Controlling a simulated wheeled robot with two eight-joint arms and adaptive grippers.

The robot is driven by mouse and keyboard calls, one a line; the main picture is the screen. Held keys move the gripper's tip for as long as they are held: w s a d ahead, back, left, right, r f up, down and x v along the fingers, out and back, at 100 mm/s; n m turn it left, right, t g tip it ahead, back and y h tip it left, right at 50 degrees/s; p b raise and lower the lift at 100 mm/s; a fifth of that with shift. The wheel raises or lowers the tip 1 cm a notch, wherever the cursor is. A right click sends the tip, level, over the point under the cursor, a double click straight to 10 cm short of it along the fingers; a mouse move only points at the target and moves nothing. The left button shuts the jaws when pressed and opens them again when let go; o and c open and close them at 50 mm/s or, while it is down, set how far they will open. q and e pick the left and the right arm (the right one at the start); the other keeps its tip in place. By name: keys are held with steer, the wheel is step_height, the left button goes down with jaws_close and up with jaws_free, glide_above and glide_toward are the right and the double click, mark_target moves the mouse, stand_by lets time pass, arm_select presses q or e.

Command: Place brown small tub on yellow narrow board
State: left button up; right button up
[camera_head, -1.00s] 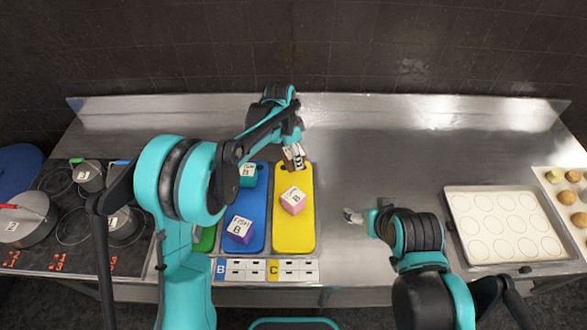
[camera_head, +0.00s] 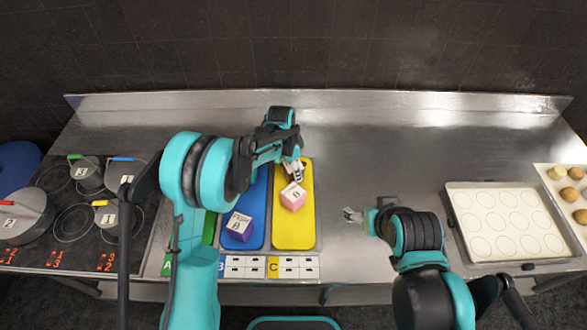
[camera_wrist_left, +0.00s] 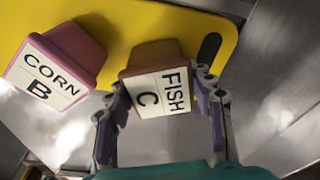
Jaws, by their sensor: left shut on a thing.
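In the left wrist view, the brown small tub (camera_wrist_left: 153,62), labelled FISH C, sits between the fingers of my left gripper (camera_wrist_left: 163,100), which is shut on it. It overlaps the yellow narrow board (camera_wrist_left: 130,22) near its slotted end; I cannot tell whether it touches the board. In the head view, my left gripper (camera_head: 294,172) is over the far part of the yellow board (camera_head: 293,235), and the brown tub is mostly hidden. My right gripper (camera_head: 352,215) is low over the counter right of the board; its jaws are too small to read.
A pink tub (camera_head: 293,197), labelled CORN B in the wrist view, stands on the yellow board close to the brown tub. A purple tub (camera_head: 239,227) stands on the blue board (camera_head: 252,205). Pots stand on the left hob.

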arm_select(q)
steer(key=o, duration=1.3)
steer(key=shift+f, duration=0.1)
